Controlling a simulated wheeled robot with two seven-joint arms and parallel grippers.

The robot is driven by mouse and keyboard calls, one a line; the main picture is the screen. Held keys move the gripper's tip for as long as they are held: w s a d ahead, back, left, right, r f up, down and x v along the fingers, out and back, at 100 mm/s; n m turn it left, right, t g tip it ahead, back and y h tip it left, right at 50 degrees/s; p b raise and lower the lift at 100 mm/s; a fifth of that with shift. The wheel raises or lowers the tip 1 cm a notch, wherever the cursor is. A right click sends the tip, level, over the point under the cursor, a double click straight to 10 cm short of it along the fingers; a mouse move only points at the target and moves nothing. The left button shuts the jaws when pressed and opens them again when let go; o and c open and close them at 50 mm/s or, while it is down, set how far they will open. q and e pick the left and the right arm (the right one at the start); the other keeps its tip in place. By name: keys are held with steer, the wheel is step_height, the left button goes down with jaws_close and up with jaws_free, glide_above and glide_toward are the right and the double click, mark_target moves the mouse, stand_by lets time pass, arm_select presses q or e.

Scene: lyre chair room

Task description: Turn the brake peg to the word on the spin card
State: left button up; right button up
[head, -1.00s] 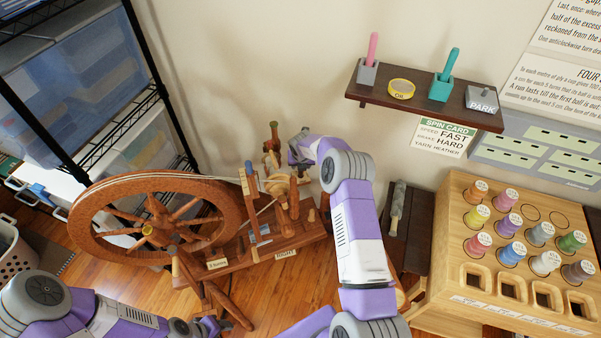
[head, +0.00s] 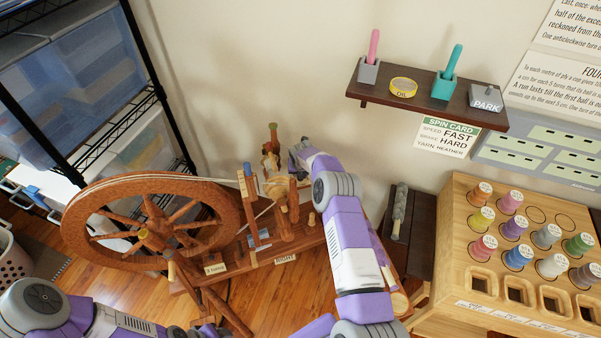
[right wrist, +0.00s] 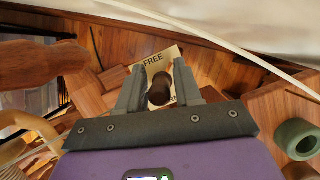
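The spinning wheel (head: 150,180) stands on the floor at left. The brake peg (right wrist: 160,90) is a dark brown, round-ended knob in the right wrist view. My right gripper (right wrist: 161,82) has one finger on each side of it; whether the fingers press on it I cannot tell. A pale card reading FREE lies behind the peg, its other word mostly hidden. The spin card (head: 446,137) on the wall reads SPEED FAST, BRAKE HARD, YARN HEATHER. My left gripper (head: 190,331) is barely visible at the bottom edge.
A wall shelf (head: 425,98) holds a pink stick in a grey holder, a yellow oil tin, a teal holder and a PARK block. A wooden bobbin rack (head: 450,215) stands at right, beside a dark stool (head: 412,235). A wire shelving unit (head: 120,120) is at left.

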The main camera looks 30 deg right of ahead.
jaws_close()
steer(key=shift+m+h+b, duration=0.4)
steer(key=shift+m+b, duration=0.3)
steer(key=shift+m, duration=0.1)
steer(key=shift+d+m+g+b, duration=0.1)
steer(key=shift+m+g+b, duration=0.25)
steer(key=shift+m, duration=0.35)
steer(key=shift+r, duration=0.1)
steer(key=shift+o, duration=1.5)
jaws_free()
steer(key=p+v, duration=0.3)
steer(key=v, duration=0.4)
steer(key=shift+r, duration=0.25)
